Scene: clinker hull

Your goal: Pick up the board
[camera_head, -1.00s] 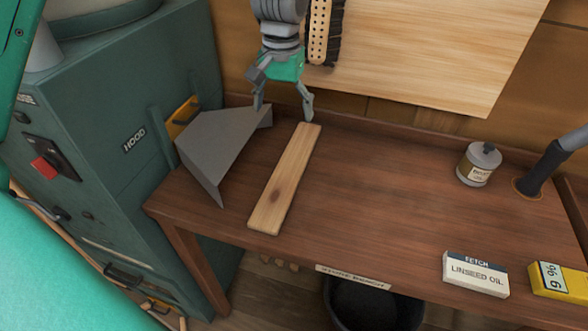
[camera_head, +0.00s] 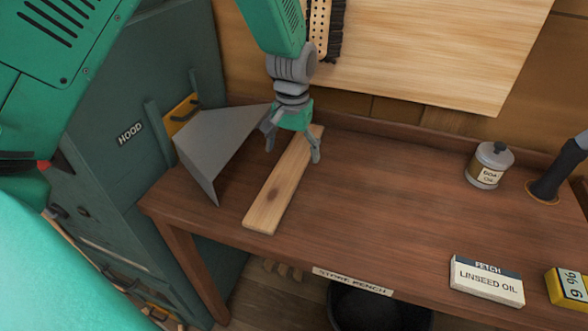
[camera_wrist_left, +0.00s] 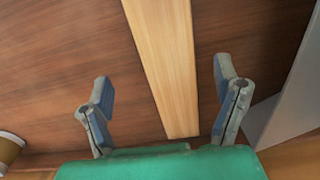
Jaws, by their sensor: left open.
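The board (camera_head: 273,197) is a long pale wooden plank lying flat on the brown bench, running from the bench's front edge toward the back. My left gripper (camera_head: 292,156) is open above the far part of the board, one finger to each side of it, and hides some of it. In the left wrist view the board (camera_wrist_left: 165,65) runs between the two spread fingers of my left gripper (camera_wrist_left: 162,95), with space on both sides. Nothing is held. My right gripper is not in view.
A grey metal hood piece (camera_head: 214,150) stands close to the board's left, beside a green cabinet (camera_head: 110,190). A tin (camera_head: 488,168), a linseed oil box (camera_head: 487,281) and a yellow box (camera_head: 568,288) are at the right. The bench (camera_head: 390,205) between is clear.

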